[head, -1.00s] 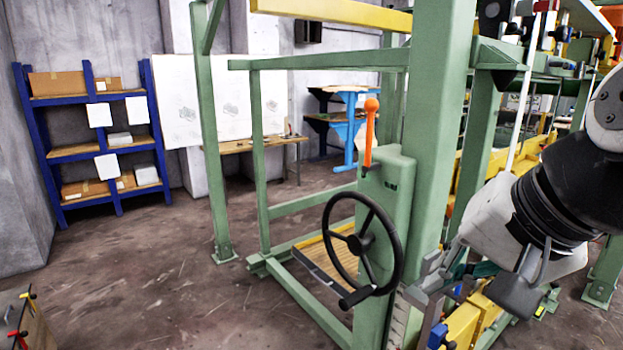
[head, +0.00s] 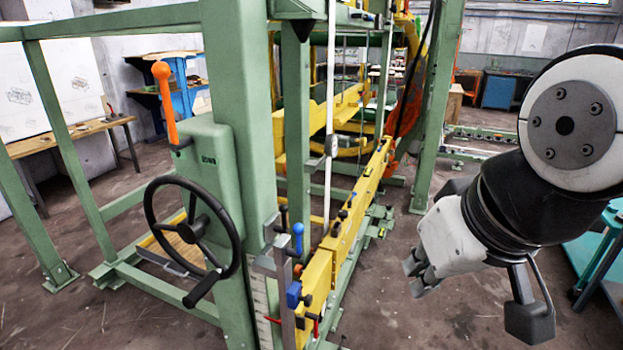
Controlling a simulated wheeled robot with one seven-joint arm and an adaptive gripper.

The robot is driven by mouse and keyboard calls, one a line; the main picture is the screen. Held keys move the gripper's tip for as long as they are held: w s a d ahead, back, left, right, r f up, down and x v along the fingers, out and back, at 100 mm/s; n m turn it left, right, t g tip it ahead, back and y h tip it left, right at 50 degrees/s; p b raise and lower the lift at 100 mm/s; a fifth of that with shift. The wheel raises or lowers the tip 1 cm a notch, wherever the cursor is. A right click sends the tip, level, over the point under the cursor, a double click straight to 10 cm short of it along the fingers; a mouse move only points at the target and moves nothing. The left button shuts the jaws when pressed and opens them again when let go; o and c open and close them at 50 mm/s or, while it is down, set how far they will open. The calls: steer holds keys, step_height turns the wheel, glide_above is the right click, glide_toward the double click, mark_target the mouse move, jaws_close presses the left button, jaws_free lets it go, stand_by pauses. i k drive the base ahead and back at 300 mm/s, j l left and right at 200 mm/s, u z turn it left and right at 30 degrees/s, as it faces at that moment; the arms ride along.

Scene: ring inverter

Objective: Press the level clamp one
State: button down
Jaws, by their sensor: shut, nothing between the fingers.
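A long yellow beam (head: 345,230) carries several small clamps and knobs along its length. At its near end stand an upright blue-handled lever (head: 298,238) and a blue block-like part (head: 293,294). I cannot tell which of these is level clamp one. My gripper (head: 418,280) is right of the beam, apart from it, over open floor. It is shut and empty, with its fingers pointing down and left.
A green frame post (head: 232,150) with a black handwheel (head: 192,228) and an orange lever (head: 165,105) stands left of the beam. A teal table (head: 590,250) is at the right edge. Bare floor (head: 440,310) lies between the beam and that table.

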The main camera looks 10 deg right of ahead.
mark_target(354, 193)
steer(key=z, duration=0.35)
steer(key=i+l, duration=0.35)
steer(key=i+l+z, duration=0.1)
steer(key=i+l, duration=0.2)
steer(key=i, duration=0.3)
steer(key=i+l, duration=0.3)
steer(key=i, duration=0.15)
